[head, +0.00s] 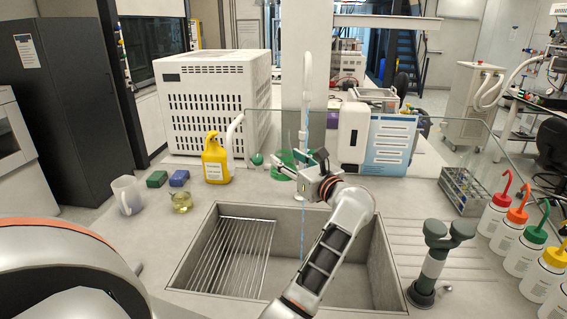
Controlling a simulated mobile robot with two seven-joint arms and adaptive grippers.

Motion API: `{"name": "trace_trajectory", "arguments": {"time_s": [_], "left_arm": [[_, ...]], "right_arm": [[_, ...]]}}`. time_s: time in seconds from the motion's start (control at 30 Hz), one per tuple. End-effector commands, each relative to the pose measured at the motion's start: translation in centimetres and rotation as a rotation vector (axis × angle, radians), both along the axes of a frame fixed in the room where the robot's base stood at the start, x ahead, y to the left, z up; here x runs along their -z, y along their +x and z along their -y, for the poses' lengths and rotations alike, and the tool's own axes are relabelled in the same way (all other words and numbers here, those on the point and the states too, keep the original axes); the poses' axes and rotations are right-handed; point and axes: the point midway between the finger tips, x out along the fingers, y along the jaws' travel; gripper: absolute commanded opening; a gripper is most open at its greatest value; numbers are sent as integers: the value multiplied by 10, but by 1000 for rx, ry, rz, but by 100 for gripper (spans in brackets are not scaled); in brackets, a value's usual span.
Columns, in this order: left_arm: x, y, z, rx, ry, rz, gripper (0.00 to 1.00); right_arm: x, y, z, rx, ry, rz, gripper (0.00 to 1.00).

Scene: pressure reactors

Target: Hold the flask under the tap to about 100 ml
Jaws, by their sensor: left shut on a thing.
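A tall white tap (307,75) rises behind the sink, and a thin blue line of water (303,235) shows below my gripper, over the sink (338,290). My left gripper (284,178) is at the far edge of the sink, close to the line of the water. My right gripper is not in view.
A yellow jug (215,160), a small vessel of yellowish liquid (181,202), sponges (157,179) and a clear mug (127,195) stand to the left. A dark green-topped fixture (432,262) and several wash bottles (528,240) stand to the right. A rack (228,258) lies in the sink.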

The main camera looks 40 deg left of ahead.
Motion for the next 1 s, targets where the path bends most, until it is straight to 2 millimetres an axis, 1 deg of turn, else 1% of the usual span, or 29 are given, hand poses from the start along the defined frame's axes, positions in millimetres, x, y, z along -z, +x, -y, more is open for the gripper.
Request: {"name": "trace_trajectory", "arguments": {"time_s": [0.27,0.37,0.7,1.0], "left_arm": [[-1,0,0,0,1,0,20],[0,3,1,0,1,1,20],[2,38,8,-1,1,1,20],[2,70,15,0,-1,2,20]], "right_arm": [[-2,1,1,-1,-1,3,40],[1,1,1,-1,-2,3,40],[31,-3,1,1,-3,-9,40],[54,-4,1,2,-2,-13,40]]}}
